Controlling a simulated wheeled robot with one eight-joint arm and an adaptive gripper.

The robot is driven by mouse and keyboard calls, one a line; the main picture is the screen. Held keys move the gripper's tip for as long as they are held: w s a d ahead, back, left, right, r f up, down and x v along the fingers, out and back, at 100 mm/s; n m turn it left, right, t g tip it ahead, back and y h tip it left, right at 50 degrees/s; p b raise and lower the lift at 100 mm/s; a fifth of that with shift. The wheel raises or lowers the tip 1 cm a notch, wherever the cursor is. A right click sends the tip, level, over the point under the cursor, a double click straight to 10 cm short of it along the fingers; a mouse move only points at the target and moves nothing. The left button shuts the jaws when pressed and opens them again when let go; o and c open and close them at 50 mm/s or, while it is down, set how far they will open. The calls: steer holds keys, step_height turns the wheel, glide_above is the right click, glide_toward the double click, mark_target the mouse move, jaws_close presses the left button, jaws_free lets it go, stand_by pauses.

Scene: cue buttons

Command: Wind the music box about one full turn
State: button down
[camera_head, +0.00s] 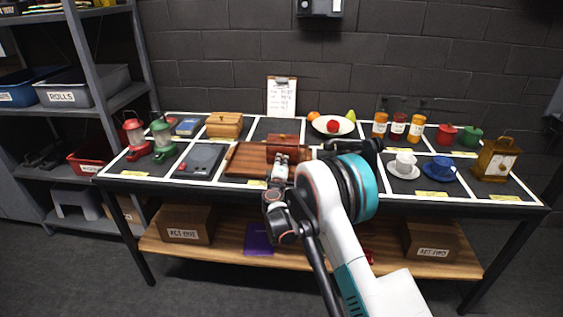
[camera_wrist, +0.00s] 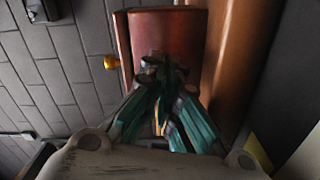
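The music box looks to be the reddish-brown wooden box (camera_head: 283,139) at the middle of the table; I cannot read a label on it. My gripper (camera_head: 280,162) is at the front of the box. In the wrist view its teal fingers (camera_wrist: 158,70) converge, with the tips close together in front of the box, right of the knob. I see nothing clearly held; the tips hide part of the box.
A wooden board (camera_head: 246,160) lies left of the box, and a dark flat device (camera_head: 200,160) further left. A bowl with fruit (camera_head: 333,126) stands behind right.

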steer(key=c, duration=2.1)
jaws_free()
steer(key=s, duration=1.2)
steer(key=shift+a, duration=0.2)
steer(key=shift+f, duration=0.1)
